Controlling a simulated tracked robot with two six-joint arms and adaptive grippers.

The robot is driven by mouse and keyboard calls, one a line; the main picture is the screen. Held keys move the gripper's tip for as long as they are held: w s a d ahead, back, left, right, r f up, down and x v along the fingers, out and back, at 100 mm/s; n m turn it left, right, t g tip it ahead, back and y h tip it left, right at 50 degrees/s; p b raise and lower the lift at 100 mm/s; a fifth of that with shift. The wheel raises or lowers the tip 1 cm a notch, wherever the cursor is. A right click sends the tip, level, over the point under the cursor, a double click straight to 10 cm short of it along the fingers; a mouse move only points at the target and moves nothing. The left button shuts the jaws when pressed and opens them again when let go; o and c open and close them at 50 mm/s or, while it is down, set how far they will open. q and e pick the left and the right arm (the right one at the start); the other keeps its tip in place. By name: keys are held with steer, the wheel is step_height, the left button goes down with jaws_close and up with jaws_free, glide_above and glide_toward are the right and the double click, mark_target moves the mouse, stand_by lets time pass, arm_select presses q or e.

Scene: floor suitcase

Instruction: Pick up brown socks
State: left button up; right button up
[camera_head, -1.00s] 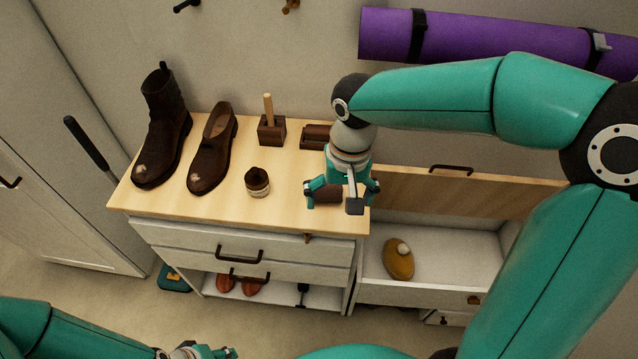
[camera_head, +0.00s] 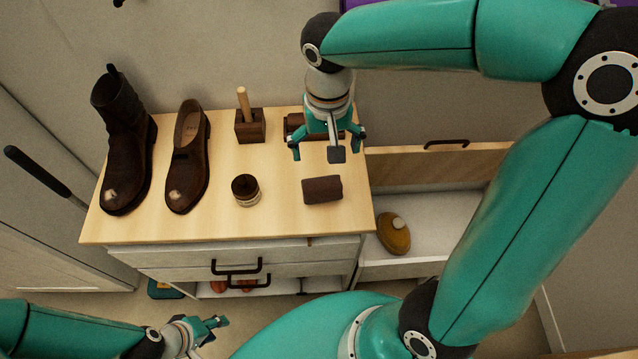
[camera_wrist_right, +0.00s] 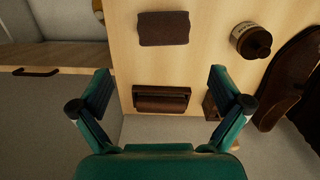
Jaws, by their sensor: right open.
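A dark brown rolled bundle (camera_head: 322,190), which looks like the brown socks, lies on the light wooden cabinet top (camera_head: 275,215) near its right end. It also shows at the top of the right wrist view (camera_wrist_right: 163,28). My right gripper (camera_head: 327,146) is open and empty, behind the bundle and apart from it. In the right wrist view its spread fingers (camera_wrist_right: 161,80) point toward a brown wooden holder (camera_wrist_right: 162,99), with the bundle beyond. My left gripper (camera_head: 205,330) is low at the bottom left, far from the bundle; its jaw opening is unclear.
A tall boot (camera_head: 125,150), a brown shoe (camera_head: 188,165), a small jar (camera_head: 245,190) and a wooden block with a handle (camera_head: 249,125) stand on the top. An open compartment at right holds a yellowish brush (camera_head: 394,235). The cabinet's front drawers have dark handles.

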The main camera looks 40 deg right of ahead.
mark_target(321, 181)
steer(key=f, duration=1.2)
steer(key=shift+w+a+f, duration=0.2)
steer(key=shift+w+f, duration=0.15)
steer(key=c, duration=0.8)
steer(key=shift+r, duration=0.1)
steer(key=shift+c, duration=0.2)
